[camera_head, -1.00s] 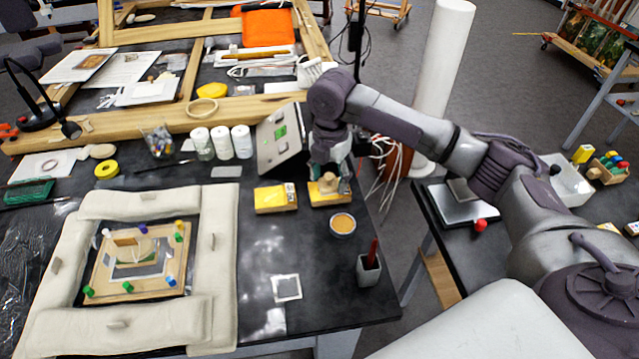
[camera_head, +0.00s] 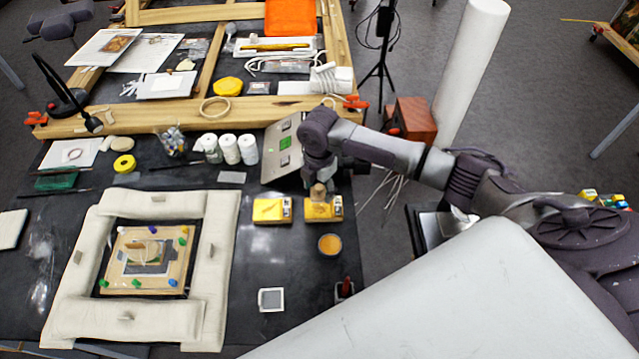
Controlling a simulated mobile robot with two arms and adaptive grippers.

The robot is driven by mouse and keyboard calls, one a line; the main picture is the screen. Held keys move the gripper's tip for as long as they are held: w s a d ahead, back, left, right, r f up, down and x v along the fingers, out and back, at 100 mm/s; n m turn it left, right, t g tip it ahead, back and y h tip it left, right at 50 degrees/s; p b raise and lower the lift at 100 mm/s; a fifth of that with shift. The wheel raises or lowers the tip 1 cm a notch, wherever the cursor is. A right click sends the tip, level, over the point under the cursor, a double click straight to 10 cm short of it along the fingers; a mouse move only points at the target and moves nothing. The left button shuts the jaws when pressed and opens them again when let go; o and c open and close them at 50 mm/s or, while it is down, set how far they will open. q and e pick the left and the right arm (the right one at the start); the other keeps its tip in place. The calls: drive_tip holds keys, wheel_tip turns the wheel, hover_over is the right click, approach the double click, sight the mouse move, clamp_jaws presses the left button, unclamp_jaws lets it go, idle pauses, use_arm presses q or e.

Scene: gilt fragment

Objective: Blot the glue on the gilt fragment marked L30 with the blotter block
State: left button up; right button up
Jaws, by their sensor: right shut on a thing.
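My right gripper (camera_head: 319,182) points down above the right of two yellow labelled blocks. It is shut on a small tan wooden piece (camera_head: 318,192), which looks like the blotter block's handle. The piece is just over the right yellow block (camera_head: 324,209); I cannot tell whether they touch. A pale, roundish gilt fragment (camera_head: 140,250) lies on a wooden board (camera_head: 120,282) with coloured pins, inside a ring of cream padded cushions (camera_head: 215,275). The L30 mark and the glue are too small to make out. My left gripper is not in view.
The left yellow block (camera_head: 268,211) lies beside the right one. A grey upright panel (camera_head: 278,155) stands just behind my gripper. An amber dish (camera_head: 330,244) and a small white-framed square (camera_head: 271,299) lie in front.

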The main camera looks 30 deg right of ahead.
drive_tip(key=shift+d+r+p, duration=0.1)
drive_tip(key=shift+p, duration=0.25)
drive_tip(key=shift+f+b, duration=0.45)
drive_tip(key=shift+f, duration=0.25)
drive_tip(key=shift+f+b, duration=1.1)
drive_tip(key=shift+f, duration=0.8)
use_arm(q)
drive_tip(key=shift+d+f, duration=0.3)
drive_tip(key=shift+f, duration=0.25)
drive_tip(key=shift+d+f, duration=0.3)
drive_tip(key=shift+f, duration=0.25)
use_arm(e)
drive_tip(key=shift+f, duration=0.2)
use_arm(q)
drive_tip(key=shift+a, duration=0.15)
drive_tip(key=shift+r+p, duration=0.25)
drive_tip(key=shift+p, duration=0.1)
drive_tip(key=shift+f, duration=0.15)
use_arm(e)
drive_tip(key=shift+f, duration=0.25)
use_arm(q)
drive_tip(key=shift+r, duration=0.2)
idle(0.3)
